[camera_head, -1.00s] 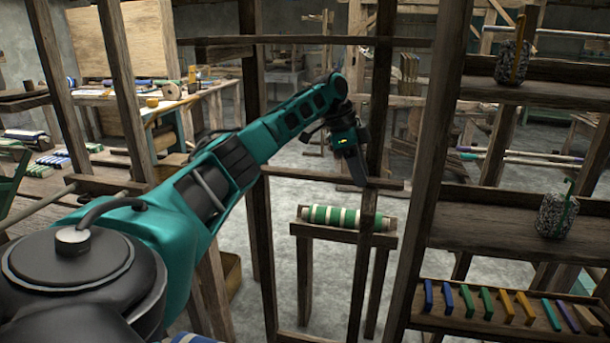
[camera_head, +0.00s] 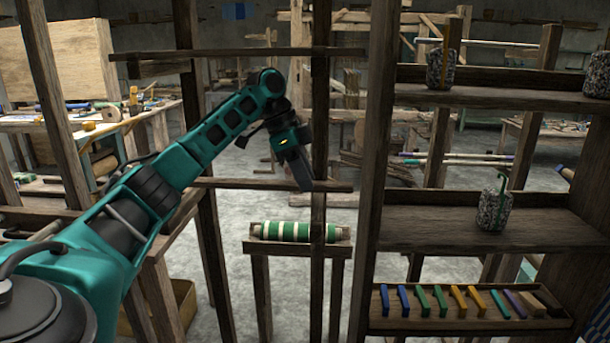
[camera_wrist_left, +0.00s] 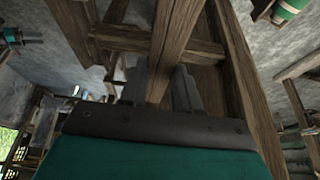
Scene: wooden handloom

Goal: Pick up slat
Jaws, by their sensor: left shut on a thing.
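My left gripper (camera_head: 304,178) reaches in from the left and hangs down beside an upright post of the wooden frame. Its tips are level with a horizontal crossbar (camera_head: 240,184). In the left wrist view its two grey fingers (camera_wrist_left: 167,85) are closed around a narrow wooden bar (camera_wrist_left: 176,28), which runs away between them. This bar appears to be the slat; its far end merges with other timbers, so I cannot tell whether it is free of them. In the head view the fingers hide the gripped part. My right gripper is not in view.
A green-and-white striped roll (camera_head: 296,231) lies on a small wooden stand below the gripper. Upright posts surround my arm. A cluttered workbench (camera_head: 150,108) stands at left.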

